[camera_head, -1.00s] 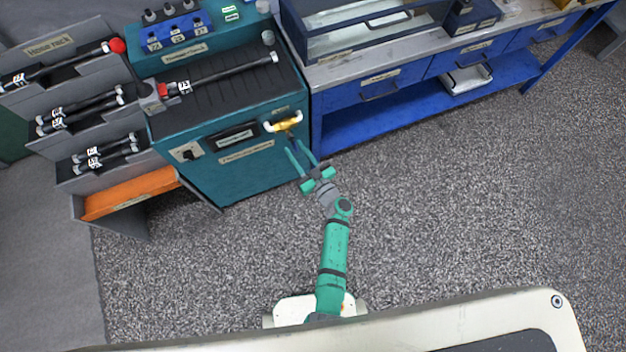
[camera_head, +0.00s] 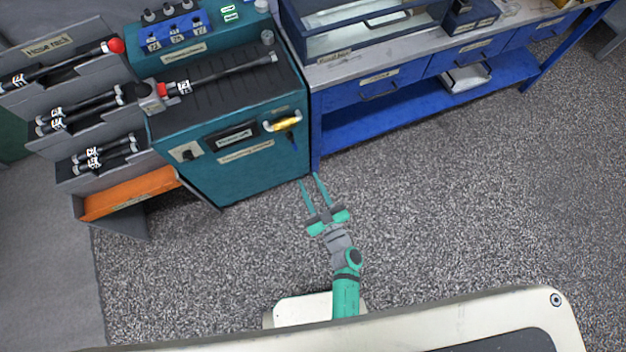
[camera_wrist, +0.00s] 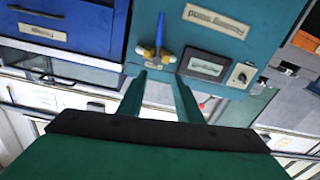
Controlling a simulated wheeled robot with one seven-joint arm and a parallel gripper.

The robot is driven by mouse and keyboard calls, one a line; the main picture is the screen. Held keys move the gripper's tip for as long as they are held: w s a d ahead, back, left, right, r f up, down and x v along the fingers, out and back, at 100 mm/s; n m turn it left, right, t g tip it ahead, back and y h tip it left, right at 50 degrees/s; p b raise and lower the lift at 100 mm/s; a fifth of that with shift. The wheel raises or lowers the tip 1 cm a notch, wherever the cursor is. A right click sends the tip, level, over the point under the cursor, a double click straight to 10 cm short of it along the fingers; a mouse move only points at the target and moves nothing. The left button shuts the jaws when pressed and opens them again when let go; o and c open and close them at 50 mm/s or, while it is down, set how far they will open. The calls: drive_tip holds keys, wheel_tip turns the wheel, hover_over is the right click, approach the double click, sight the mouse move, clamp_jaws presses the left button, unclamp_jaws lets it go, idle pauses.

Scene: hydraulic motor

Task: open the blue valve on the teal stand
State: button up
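The teal stand (camera_head: 240,175) is at the upper left in the head view. On its front, at the right, is a brass valve (camera_head: 285,124) with pale ends. Its blue handle (camera_head: 291,139) hangs down, roughly crosswise to the brass body. In the wrist view, which is inverted, the blue handle (camera_wrist: 160,30) points up from the brass body (camera_wrist: 151,52). My gripper (camera_head: 309,178) is open and empty, in front of and below the valve, apart from it. The wrist view shows both fingers (camera_wrist: 159,76) spread, with nothing between them.
A blue workbench (camera_head: 365,90) adjoins the stand's right side. A grey hose rack (camera_head: 70,95) with an orange tray (camera_head: 130,193) stands left. A black hose (camera_head: 225,74) lies on the stand's top. The speckled floor (camera_head: 450,210) is clear.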

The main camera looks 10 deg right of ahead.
sight(293, 142)
drive_tip(key=s+r+m+h, duration=0.1)
drive_tip(key=s+r+h, duration=0.1)
drive_tip(key=s+r, duration=0.2)
drive_tip(key=s, duration=0.3)
drive_tip(key=shift+s+a+r, duration=0.2)
drive_tip(key=shift+s+r, duration=0.05)
drive_tip(key=c, duration=0.4)
drive_tip(key=shift+w+f+t, duration=0.1)
drive_tip(key=shift+f+t, duration=0.05)
drive_tip(key=shift+t, duration=0.15)
clamp_jaws()
drive_tip(key=w+a+f+n+g+y, duration=0.1)
drive_tip(key=w+a+f+n+y, duration=0.1)
drive_tip(key=w+f+n, duration=0.6)
drive_tip(key=w+a+f+n+g+y, duration=0.1)
drive_tip(key=w+a+f+n, duration=0.3)
drive_tip(key=n, duration=0.8)
drive_tip(key=w+d, duration=0.1)
drive_tip(key=w, duration=0.9)
drive_tip(key=shift+w+d+r+n+y, duration=0.15)
drive_tip(key=shift+d+r+n+y, duration=0.15)
drive_tip(key=shift+d+r, duration=0.15)
